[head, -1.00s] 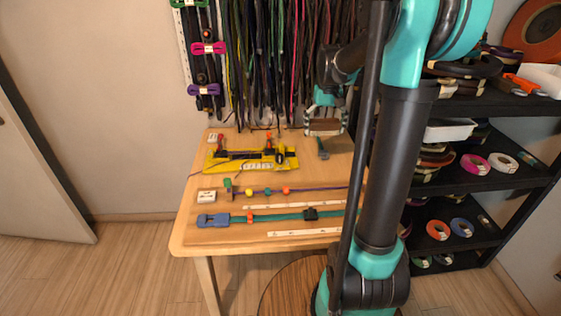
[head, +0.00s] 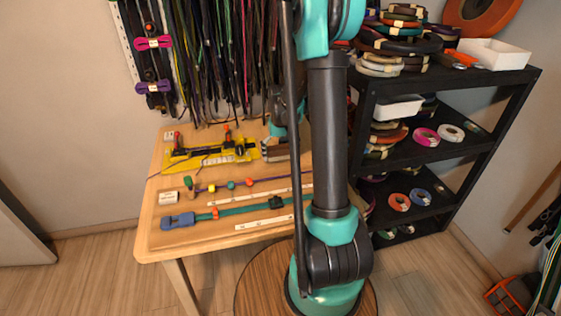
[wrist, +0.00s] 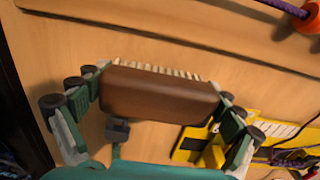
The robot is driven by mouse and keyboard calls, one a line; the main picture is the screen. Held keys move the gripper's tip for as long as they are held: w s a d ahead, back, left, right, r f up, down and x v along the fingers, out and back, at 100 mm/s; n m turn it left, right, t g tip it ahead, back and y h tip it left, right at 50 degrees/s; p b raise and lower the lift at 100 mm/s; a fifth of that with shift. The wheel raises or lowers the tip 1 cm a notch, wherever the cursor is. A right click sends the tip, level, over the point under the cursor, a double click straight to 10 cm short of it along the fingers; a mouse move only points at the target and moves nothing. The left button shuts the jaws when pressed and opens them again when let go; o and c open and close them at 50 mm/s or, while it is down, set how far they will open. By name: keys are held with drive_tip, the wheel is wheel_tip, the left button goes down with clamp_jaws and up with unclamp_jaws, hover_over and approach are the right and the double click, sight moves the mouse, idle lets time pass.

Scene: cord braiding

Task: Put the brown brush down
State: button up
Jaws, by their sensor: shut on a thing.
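The brown brush (wrist: 158,95) is a wooden block with pale bristles along its far edge. In the wrist view it lies between the fingers of my gripper (wrist: 160,92), which is shut on its two ends. In the head view the brush (head: 272,149) shows just left of my arm, over the back right of the wooden table (head: 150,240). My arm hides part of it and most of the gripper. I cannot tell whether the bristles touch the tabletop.
A yellow jig (head: 205,155) stands left of the brush; its edge also shows in the wrist view (wrist: 190,145). A small grey-headed tool (wrist: 117,130) lies close to the brush. Beaded cords (head: 240,184) lie across the front. A black shelf (head: 440,150) stands right of the table.

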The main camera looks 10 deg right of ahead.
sight(280, 164)
drive_tip(key=shift+f, duration=1.65)
drive_tip(key=o, duration=1.2)
drive_tip(key=shift+f, duration=0.1)
